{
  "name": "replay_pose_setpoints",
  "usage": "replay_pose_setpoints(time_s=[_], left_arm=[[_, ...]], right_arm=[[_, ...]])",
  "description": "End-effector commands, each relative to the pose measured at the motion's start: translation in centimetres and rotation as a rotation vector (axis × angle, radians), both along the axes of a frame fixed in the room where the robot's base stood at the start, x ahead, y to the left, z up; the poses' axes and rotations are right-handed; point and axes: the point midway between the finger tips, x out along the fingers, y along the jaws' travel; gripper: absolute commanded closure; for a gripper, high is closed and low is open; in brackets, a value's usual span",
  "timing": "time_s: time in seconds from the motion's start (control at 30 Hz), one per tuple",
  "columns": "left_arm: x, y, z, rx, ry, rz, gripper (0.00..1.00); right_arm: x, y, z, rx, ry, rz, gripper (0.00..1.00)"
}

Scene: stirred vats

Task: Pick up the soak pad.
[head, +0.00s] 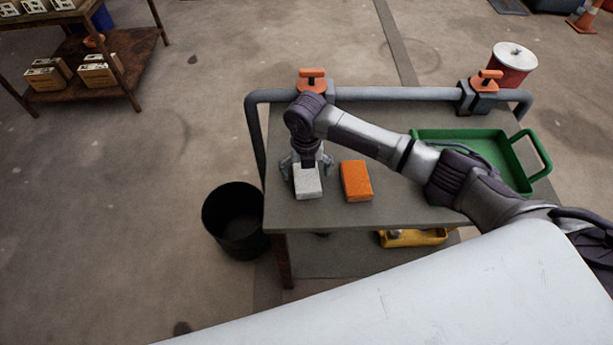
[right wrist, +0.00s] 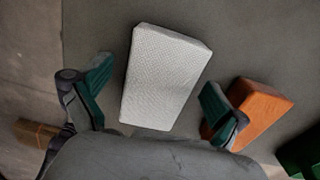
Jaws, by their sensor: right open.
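A white, finely textured block, which looks like the soak pad (head: 308,184), lies flat on the grey table (head: 330,215) near its front left corner. It also shows whole in the right wrist view (right wrist: 165,78). My right gripper (head: 307,166) is just above the pad's far end, pointing down. Its green-padded fingers are open, one on each side of the pad, with gaps between them and it. An orange block (head: 356,181) lies just right of the pad; in the right wrist view the right finger partly covers it. My left gripper is not in view.
A green tray (head: 470,134) stands on the table's right side, partly behind my right arm. A rail with orange-handled valves (head: 312,80) runs along the back. A black bin (head: 236,220) stands on the floor at left. A yellow tray (head: 415,238) sits below the tabletop.

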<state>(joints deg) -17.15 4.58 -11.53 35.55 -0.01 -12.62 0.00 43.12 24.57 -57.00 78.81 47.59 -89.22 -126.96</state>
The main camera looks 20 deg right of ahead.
Motion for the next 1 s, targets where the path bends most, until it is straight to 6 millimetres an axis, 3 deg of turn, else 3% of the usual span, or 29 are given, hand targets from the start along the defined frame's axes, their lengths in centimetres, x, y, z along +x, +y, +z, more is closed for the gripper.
replay_pose_setpoints(time_s=[0.17,0.5,0.8,1.0], left_arm=[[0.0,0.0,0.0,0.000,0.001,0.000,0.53],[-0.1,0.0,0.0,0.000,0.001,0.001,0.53],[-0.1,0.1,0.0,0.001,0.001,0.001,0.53],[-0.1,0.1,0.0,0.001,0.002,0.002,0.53]], right_arm=[[0.0,0.0,0.0,0.000,0.000,0.000,0.04],[0.0,0.0,0.0,-0.001,0.000,-0.001,0.60],[0.1,0.0,0.3,0.000,-0.001,-0.001,0.61],[0.1,-0.1,2.1,0.000,-0.004,-0.001,0.61]])
